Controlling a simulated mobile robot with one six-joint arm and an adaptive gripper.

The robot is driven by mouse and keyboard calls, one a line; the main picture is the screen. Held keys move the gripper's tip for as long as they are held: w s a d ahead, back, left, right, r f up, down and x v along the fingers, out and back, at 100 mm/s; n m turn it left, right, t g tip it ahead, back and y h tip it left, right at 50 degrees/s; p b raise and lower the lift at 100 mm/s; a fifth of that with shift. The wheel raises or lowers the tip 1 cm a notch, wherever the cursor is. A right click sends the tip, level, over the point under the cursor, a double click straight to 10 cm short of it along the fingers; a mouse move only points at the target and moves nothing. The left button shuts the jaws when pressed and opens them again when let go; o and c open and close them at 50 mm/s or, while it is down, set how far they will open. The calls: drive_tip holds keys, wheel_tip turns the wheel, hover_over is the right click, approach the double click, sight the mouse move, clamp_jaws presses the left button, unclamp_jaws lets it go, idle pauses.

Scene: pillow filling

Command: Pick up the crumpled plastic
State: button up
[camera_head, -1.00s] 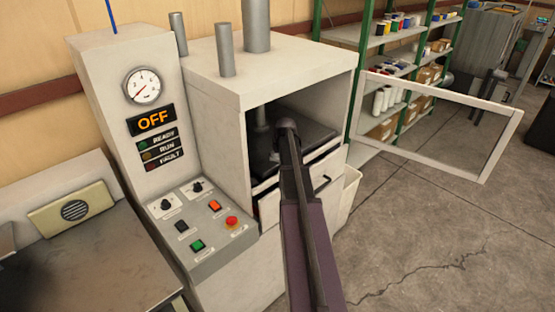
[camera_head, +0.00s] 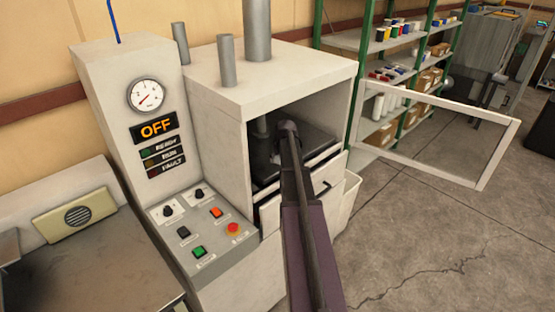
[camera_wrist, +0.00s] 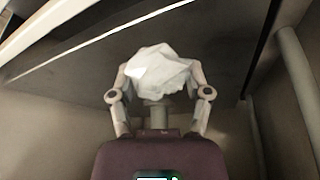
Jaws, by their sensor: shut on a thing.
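The crumpled plastic (camera_wrist: 160,72) is a white, creased lump in the wrist view. My gripper (camera_wrist: 160,80) has its two fingers closed around the sides of it. In the head view my arm reaches through the open front of the machine (camera_head: 285,62). The gripper end is inside the chamber there, and the arm hides most of it. The plastic itself is not clear in the head view.
The machine's framed door (camera_head: 440,128) is swung open to the right. A drawer (camera_head: 325,190) sits below the chamber. The control panel (camera_head: 200,225) is left of my arm, under a display reading OFF. A shelf rack (camera_head: 385,90) stands behind.

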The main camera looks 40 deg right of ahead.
drive_tip(key=shift+s+r+p, duration=0.15)
drive_tip(key=shift+r+p, duration=0.15)
drive_tip(key=shift+r, duration=0.35)
drive_tip(key=s+a, duration=0.4)
drive_tip(key=s, duration=1.1)
drive_tip(key=shift+r+p, duration=0.45)
drive_tip(key=shift+s, duration=0.1)
